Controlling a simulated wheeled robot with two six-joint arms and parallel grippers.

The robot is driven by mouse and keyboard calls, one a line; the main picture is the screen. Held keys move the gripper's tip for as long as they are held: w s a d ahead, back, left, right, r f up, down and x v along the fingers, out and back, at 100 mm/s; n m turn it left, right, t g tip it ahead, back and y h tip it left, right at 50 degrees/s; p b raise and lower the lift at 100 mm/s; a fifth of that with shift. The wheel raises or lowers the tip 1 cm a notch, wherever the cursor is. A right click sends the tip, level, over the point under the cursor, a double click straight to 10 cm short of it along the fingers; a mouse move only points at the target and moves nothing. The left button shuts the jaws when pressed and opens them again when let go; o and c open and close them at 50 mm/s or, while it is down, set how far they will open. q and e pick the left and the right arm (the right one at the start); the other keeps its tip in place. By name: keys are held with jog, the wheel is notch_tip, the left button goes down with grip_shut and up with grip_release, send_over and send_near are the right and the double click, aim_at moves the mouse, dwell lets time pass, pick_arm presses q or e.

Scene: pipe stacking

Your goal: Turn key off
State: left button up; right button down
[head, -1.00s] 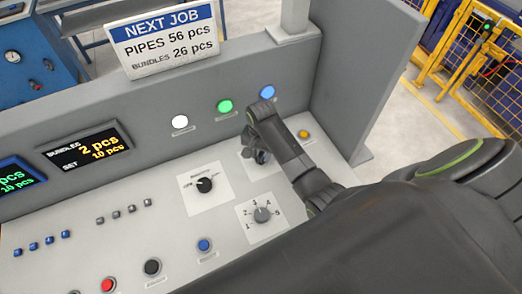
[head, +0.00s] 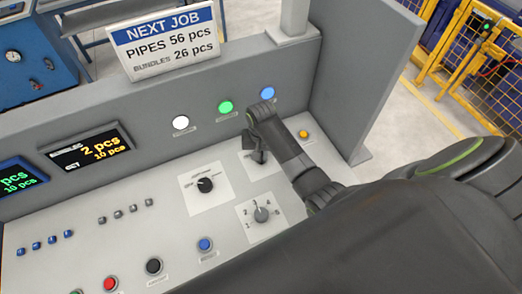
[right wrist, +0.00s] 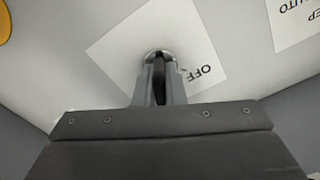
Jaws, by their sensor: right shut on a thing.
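The key switch sits on a white label plate (head: 268,168) on the sloped console, below the green and blue lamps. In the head view my right gripper (head: 260,157) is over the switch and hides most of it. In the right wrist view the gripper fingers (right wrist: 160,88) are close together on the key, at the round metal key switch (right wrist: 159,56). The word OFF shows on the plate (right wrist: 130,45) beside it. The key itself is mostly hidden between the fingers. My left gripper is not in view.
A black rotary selector (head: 205,185) and a grey numbered knob (head: 261,214) are left of and below my right gripper. Blue (head: 205,244), black (head: 153,266) and red (head: 110,284) buttons line the front. An upright back wall (head: 150,125) and a side wall (head: 365,80) bound the console.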

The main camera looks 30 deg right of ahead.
jog(key=shift+n, duration=1.8)
jog(key=shift+n, duration=1.7)
